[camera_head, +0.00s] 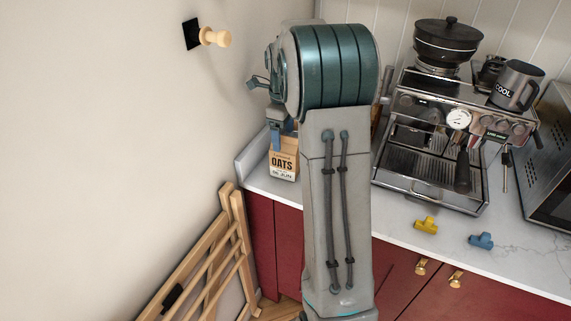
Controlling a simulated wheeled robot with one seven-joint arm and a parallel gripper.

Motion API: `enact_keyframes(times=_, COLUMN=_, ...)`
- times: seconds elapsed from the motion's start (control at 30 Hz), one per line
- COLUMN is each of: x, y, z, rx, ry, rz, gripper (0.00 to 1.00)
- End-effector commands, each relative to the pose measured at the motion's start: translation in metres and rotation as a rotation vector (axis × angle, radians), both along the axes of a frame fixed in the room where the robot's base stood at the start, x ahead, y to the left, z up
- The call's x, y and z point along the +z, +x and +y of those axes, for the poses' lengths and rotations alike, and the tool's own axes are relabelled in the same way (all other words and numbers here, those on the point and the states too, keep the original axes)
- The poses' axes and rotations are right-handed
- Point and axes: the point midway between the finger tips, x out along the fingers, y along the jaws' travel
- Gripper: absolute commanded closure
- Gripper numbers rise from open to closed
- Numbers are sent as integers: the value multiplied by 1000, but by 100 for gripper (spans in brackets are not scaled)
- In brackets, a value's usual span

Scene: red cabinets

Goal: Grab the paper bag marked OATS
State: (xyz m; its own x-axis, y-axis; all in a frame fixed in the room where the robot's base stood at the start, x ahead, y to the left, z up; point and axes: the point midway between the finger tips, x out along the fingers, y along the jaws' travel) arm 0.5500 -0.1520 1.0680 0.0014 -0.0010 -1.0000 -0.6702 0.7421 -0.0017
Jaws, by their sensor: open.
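The paper bag marked OATS (284,165) is brown with a pale label and stands upright on the white counter, in the corner by the left wall. My gripper (281,140) points down at the top of the bag, left of my large arm link, and is open. A bluish finger overlaps the bag's upper edge in the picture. I cannot tell whether the fingers are around the bag or only in front of it. My arm hides the bag's right side.
Yellow (426,225) and blue (481,240) clips lie on the counter. A folded wooden rack (212,262) leans at lower left.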

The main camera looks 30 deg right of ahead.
Motion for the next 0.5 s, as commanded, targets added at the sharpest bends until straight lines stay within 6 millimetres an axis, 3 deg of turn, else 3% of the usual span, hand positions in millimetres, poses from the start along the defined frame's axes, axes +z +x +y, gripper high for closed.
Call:
enact_keyframes(times=0.23, x=-36, y=-4, z=-3, rx=0, ry=2, rz=5, gripper=27)
enact_keyframes(times=0.5, x=-45, y=-4, z=-3, rx=1, ry=1, rz=1, gripper=27)
